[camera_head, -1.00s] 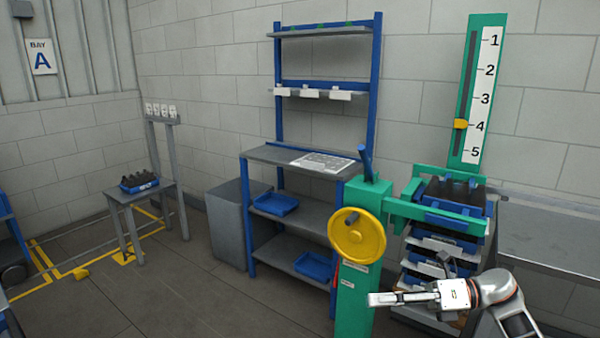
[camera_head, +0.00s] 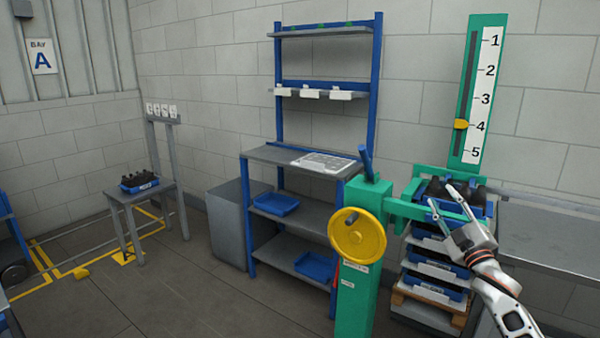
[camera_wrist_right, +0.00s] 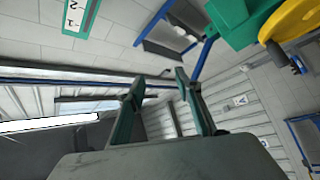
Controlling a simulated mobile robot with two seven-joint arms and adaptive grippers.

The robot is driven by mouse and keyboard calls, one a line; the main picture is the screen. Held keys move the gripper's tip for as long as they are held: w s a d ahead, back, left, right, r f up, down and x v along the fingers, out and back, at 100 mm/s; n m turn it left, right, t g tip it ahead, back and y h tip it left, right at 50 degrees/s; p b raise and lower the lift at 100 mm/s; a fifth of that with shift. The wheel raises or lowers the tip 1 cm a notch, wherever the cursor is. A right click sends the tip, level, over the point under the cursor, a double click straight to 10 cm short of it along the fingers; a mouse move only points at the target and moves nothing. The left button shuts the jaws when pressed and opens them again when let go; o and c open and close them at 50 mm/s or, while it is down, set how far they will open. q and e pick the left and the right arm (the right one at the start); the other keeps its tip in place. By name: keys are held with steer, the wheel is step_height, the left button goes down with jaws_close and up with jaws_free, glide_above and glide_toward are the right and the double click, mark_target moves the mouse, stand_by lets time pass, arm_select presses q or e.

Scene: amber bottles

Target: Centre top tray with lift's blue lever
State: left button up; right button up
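The lift's blue lever (camera_head: 366,163) sticks up, slightly tilted, from the top of the green post (camera_head: 357,285); a blue bar beside the green housing in the right wrist view (camera_wrist_right: 203,57) looks like it. The top tray (camera_head: 477,209) is blue, holds dark bottles, and tops the stack between the lift's green arms (camera_head: 415,211). My right gripper (camera_head: 441,194) is open and empty, its fingers in front of the top tray and right of the lever. Whether it touches the tray is unclear. My left gripper is not in view.
A yellow handwheel (camera_head: 357,240) is on the post's front. Several more trays are stacked below on a wooden pallet (camera_head: 430,302). The scale's yellow pointer (camera_head: 461,125) is near 4. A blue-framed rack (camera_head: 248,215) stands left, a grey bench (camera_head: 550,240) right.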

steer(key=w+d+f+m+g+h, duration=0.2)
steer(key=d+f+m+g+h, duration=0.3)
steer(key=f+m, duration=0.4)
steer(key=s+a+f+n+y, duration=0.1)
steer(key=s+a+f, duration=0.25)
steer(key=f, duration=0.25)
steer(key=s+a+f+g+y, duration=0.1)
steer(key=s+a+f, duration=0.1)
steer(key=s+f, duration=0.3)
steer(key=s+a+f+n+y, duration=0.1)
steer(key=s+a+f, duration=0.2)
steer(key=f, duration=0.4)
steer(key=s+a+f+g, duration=0.1)
steer(key=s+a+f, duration=0.4)
steer(key=s, duration=0.7)
steer(key=s+a+f+g+y, duration=0.1)
steer(key=s+a+f, duration=0.4)
steer(key=s, duration=0.7)
steer(key=s+a+f+m+g+y, duration=0.1)
steer(key=s+a+f+g, duration=0.2)
steer(key=s, duration=1)
step_height(320, 180, down, 5)
steer(key=shift+a+r, duration=0.2)
steer(key=shift+a, duration=1.05)
